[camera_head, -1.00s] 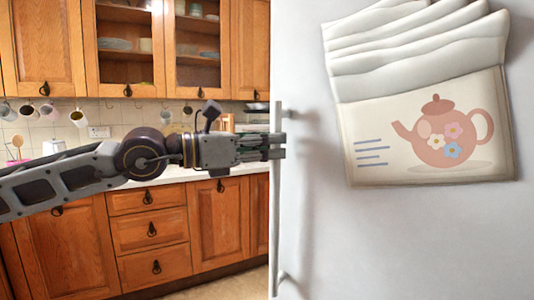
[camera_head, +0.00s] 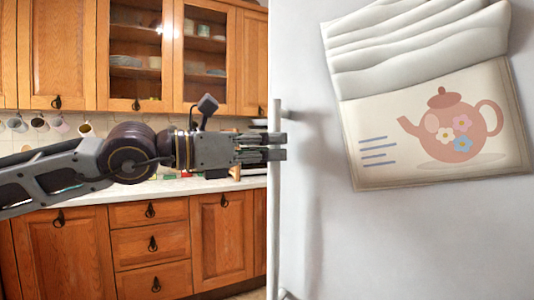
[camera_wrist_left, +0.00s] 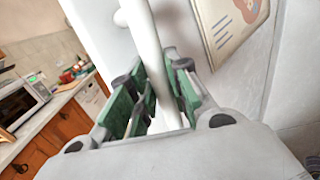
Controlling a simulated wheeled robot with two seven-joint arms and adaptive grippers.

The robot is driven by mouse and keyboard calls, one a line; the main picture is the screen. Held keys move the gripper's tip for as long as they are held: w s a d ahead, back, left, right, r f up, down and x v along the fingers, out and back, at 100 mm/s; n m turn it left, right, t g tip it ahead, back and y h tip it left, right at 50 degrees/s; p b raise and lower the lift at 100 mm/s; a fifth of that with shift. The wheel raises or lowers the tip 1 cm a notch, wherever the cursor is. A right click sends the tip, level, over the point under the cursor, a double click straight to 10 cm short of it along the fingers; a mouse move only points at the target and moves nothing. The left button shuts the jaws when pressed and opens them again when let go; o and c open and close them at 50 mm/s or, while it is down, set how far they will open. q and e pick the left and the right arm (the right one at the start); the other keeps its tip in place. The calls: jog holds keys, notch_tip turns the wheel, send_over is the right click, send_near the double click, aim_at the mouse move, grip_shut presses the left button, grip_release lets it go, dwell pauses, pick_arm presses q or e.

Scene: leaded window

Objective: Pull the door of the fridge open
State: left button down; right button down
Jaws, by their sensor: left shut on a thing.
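The white fridge door (camera_head: 420,240) fills the right half of the head view. Its long vertical bar handle (camera_head: 273,210) runs along the door's left edge. My left gripper (camera_head: 275,147) comes in from the left and is shut on the handle, its fingers on either side of the bar. In the left wrist view the handle (camera_wrist_left: 145,40) passes between the green-padded fingers (camera_wrist_left: 155,100). Whether the door stands ajar cannot be told from these frames. My right gripper is not in view.
A pouch with a teapot picture (camera_head: 440,130) is on the door front. Wooden cabinets (camera_head: 150,245) and a counter (camera_head: 100,195) stand behind my left arm. A microwave (camera_wrist_left: 20,100) sits on the counter in the wrist view.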

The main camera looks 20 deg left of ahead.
pick_arm(q)
jog(key=shift+s+d+f, duration=0.2)
jog(key=shift+d+f, duration=0.05)
jog(key=shift+f, duration=0.2)
jog(key=c, duration=1.6)
grip_release()
jog(key=shift+d, duration=0.15)
jog(key=shift+o, duration=1.4)
jog(key=shift+w+d+r, duration=0.15)
jog(key=shift+d, duration=0.2)
jog(key=shift+a+r, duration=0.1)
jog(key=shift+a, duration=0.2)
jog(key=shift+a, duration=0.1)
jog(key=shift+v, duration=0.8)
jog(key=shift+s+a, duration=0.3)
jog(key=shift+s, duration=0.35)
jog(key=shift+v, duration=1.5)
